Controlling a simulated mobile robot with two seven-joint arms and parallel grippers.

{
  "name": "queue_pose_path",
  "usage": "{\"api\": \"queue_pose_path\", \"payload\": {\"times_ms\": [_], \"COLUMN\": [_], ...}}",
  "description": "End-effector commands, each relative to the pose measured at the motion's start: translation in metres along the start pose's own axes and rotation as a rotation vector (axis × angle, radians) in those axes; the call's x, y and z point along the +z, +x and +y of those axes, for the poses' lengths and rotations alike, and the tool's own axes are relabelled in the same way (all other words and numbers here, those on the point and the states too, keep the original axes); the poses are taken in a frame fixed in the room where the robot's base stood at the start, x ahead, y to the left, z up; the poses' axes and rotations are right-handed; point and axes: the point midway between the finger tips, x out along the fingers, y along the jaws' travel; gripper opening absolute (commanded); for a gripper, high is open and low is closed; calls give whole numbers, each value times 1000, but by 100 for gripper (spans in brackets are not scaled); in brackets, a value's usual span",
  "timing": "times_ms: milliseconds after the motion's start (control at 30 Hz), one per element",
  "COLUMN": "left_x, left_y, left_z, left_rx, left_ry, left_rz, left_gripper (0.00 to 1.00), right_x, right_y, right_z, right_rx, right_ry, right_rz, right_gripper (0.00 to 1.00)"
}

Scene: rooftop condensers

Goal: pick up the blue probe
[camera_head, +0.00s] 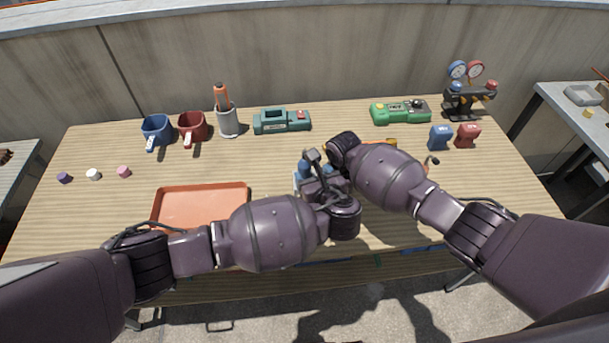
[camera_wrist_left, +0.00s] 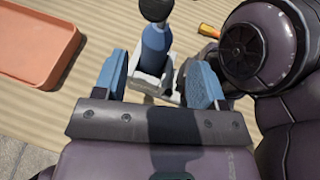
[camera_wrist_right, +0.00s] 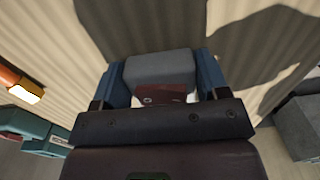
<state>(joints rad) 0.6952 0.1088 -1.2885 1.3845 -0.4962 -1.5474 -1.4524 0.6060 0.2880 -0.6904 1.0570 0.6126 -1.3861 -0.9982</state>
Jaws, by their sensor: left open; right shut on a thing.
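The blue probe (camera_wrist_left: 156,45), with a dark round head, sits in a pale cradle (camera_wrist_left: 146,84) in the left wrist view. My left gripper (camera_wrist_left: 157,72) is open, with one finger on either side of the probe and cradle. Gaps show between the fingers and the probe. In the head view my left gripper (camera_head: 308,178) is over the middle of the table and the probe is mostly hidden. My right gripper (camera_wrist_right: 166,78) is shut on a grey block (camera_wrist_right: 160,66) with a dark red part below it. Its fingertips are hidden in the head view.
An orange tray (camera_head: 200,186) lies left of my left gripper. My right arm is close beside the left gripper.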

Motion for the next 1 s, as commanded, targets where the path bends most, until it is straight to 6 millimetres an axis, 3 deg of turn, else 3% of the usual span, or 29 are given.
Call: {"api": "queue_pose_path", "payload": {"times_ms": [167, 500, 833, 1000], "left_x": [0, 1, 1, 1], "left_y": [11, 51, 56, 55], "left_z": [1, 4, 4, 4], "left_rx": [1, 0, -1, -1], "left_ry": [-1, -1, -2, -2], "left_rz": [0, 1, 1, 1], "left_gripper": [65, 65, 65, 39], "right_x": [0, 0, 0, 0], "right_y": [0, 0, 0, 0], "right_z": [0, 0, 0, 0], "right_rx": [1, 1, 1, 1], "right_ry": [1, 1, 1, 1], "right_rz": [0, 0, 0, 0], "right_gripper": [36, 36, 36, 36]}}
